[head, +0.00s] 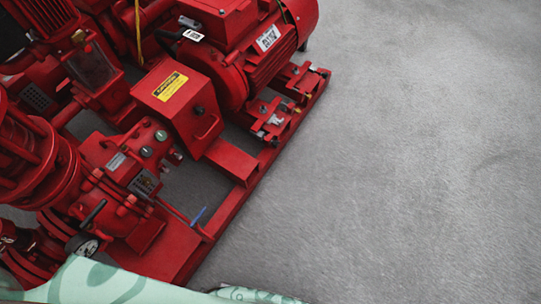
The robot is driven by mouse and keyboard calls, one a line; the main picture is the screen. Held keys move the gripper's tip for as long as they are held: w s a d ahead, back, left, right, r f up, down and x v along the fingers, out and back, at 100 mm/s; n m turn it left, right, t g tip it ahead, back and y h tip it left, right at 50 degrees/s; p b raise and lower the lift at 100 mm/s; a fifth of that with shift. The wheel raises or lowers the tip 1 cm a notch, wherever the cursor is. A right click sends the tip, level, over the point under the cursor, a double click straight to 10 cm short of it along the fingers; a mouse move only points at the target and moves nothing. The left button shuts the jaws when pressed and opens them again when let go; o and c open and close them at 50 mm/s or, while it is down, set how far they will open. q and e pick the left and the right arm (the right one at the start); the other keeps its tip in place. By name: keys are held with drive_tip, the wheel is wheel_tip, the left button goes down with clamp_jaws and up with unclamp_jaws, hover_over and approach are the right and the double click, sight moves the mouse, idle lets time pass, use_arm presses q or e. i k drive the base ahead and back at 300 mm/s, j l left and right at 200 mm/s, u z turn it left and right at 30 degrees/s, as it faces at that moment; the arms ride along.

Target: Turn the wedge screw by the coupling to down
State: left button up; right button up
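The red pumpset stands at the left of the head view. Its coupling guard (172,97), a red box with a yellow label, sits between the pump (128,165) and the large red motor (262,45). Small metal screw fittings (270,122) sit on the base frame at the motor foot nearest the coupling; I take the wedge screw to be among them. They are too small to tell its exact setting. More small fittings (308,95) lie farther along the rail. Neither gripper shows in the head view.
The red base frame (222,208) runs diagonally, with open grey floor (410,150) to its right. A pale green patterned surface covers the bottom left edge.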

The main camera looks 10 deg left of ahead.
sight(276, 144)
drive_tip(key=k+u, duration=0.1)
drive_tip(key=u, duration=1.7)
drive_tip(key=i+l+u, duration=0.3)
drive_tip(key=l, duration=0.95)
drive_tip(key=l+u, duration=0.3)
drive_tip(key=l, duration=2.35)
